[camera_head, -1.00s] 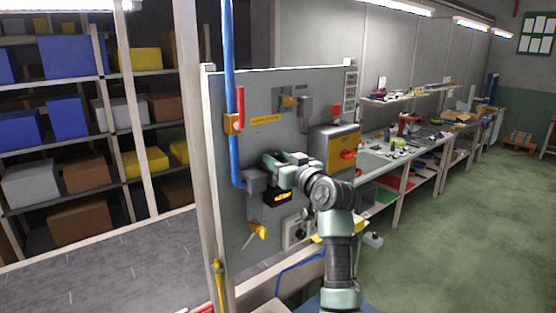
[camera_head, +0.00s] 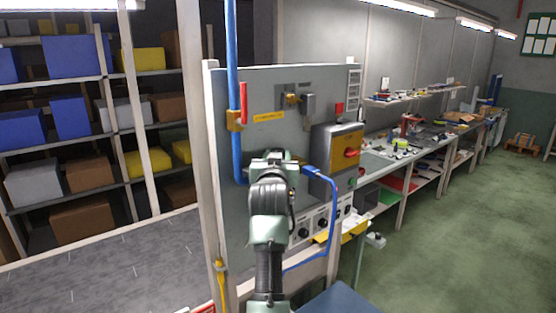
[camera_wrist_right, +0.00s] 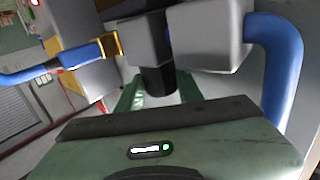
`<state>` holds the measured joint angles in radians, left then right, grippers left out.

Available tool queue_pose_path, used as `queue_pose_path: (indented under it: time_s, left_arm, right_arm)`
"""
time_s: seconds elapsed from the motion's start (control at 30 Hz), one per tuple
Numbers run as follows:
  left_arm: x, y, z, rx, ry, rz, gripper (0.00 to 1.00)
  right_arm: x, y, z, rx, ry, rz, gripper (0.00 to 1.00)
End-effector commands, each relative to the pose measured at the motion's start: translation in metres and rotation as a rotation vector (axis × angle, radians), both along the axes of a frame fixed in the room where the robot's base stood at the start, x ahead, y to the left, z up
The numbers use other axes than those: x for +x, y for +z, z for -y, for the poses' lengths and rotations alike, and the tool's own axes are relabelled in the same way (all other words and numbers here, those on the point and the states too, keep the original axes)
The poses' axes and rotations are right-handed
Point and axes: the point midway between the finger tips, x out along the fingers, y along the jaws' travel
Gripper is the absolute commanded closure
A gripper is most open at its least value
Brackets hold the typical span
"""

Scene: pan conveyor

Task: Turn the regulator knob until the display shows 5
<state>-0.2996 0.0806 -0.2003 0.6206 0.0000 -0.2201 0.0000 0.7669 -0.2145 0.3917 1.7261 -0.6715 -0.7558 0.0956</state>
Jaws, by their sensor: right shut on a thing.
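The grey regulator body (camera_wrist_right: 147,40) fills the top middle of the right wrist view, with its dark knob (camera_wrist_right: 158,80) below it. My right gripper (camera_wrist_right: 158,95) is shut on this knob, with a green finger on each side. In the head view my right arm reaches up to the panel, and its green hand (camera_head: 270,165) covers the knob and regulator. The display is hidden behind my arm, so its number cannot be read. My left gripper is not in view.
A blue cable (camera_head: 331,205) hangs in front. A workbench (camera_head: 405,160) stands right; floor there is free.

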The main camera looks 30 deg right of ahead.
Motion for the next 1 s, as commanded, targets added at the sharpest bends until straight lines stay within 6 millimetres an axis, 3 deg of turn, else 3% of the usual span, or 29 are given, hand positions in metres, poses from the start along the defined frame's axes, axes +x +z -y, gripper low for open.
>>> queue_pose_path:
  time_s: [0.5, 0.53, 0.6, 1.0]
  left_arm:
    - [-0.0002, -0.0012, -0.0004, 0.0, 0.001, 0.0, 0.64]
    - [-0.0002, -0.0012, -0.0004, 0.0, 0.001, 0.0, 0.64]
    - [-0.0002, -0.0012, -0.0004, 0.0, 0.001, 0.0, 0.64]
    - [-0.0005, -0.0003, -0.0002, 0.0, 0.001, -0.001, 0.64]
  right_arm:
    - [0.0002, 0.0013, -0.0003, 0.001, -0.017, 0.004, 1.0]
    - [0.0002, 0.0013, -0.0003, 0.001, -0.017, 0.004, 0.55]
    - [0.0002, 0.0012, -0.0002, 0.0, -0.017, 0.003, 0.42]
    - [0.0002, 0.0008, 0.0001, 0.0, -0.01, 0.0, 0.42]
